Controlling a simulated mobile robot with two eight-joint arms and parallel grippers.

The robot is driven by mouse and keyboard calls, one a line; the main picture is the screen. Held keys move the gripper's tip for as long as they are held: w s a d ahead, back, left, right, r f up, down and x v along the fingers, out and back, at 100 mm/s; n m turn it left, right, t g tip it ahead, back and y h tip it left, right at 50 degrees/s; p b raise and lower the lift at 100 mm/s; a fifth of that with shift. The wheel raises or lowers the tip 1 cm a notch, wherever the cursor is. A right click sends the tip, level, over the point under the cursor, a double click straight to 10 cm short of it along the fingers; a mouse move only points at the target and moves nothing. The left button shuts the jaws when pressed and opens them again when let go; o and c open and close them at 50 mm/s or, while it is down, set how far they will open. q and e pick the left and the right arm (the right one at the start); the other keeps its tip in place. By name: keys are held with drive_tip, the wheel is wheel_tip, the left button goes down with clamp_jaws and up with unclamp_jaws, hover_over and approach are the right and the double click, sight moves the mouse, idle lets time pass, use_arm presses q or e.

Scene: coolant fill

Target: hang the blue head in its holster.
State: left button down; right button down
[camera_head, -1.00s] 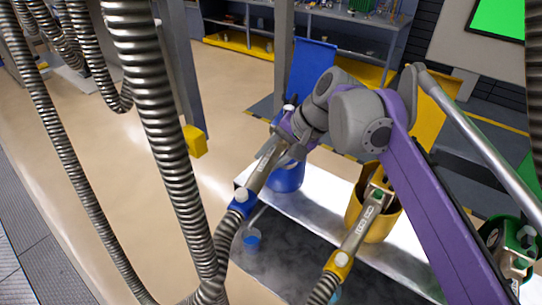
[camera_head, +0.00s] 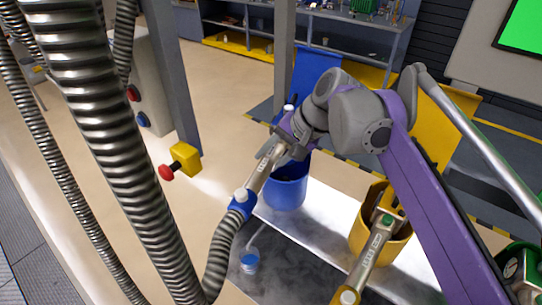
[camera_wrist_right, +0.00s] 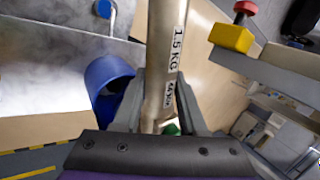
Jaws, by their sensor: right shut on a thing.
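The blue head (camera_head: 262,172) is a pale metal nozzle with a blue collar, on a corrugated metal hose. My right gripper (camera_head: 285,142) is shut on it. The head is tilted, collar end down and left, in front of the blue holster. The blue holster (camera_head: 286,192) is an open blue cup at the edge of the pale bench; the head and gripper cover part of its mouth. In the right wrist view, the head (camera_wrist_right: 165,60) lies between the fingers (camera_wrist_right: 160,105), and a blue cup (camera_wrist_right: 108,80) shows left of it, apart. My left gripper is out of view.
A yellow holster (camera_head: 365,235) with another head (camera_head: 372,250) in it stands right of the blue one. Thick hoses (camera_head: 115,150) hang at left. A yellow box with a red button (camera_head: 184,160) is on the post.

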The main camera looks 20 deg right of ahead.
drive_tip(key=shift+f, duration=0.1)
wheel_tip(320, 180, down, 6)
drive_tip(key=b, duration=0.2)
drive_tip(key=shift+r+b, duration=0.2)
drive_tip(key=shift+b, duration=0.2)
drive_tip(key=shift+p, duration=0.5)
idle(2.0)
drive_tip(key=shift+f+b, duration=0.85)
drive_tip(key=shift+f, duration=0.9)
idle(0.3)
drive_tip(key=shift+c, duration=1.9)
unclamp_jaws()
drive_tip(key=shift+f, duration=0.1)
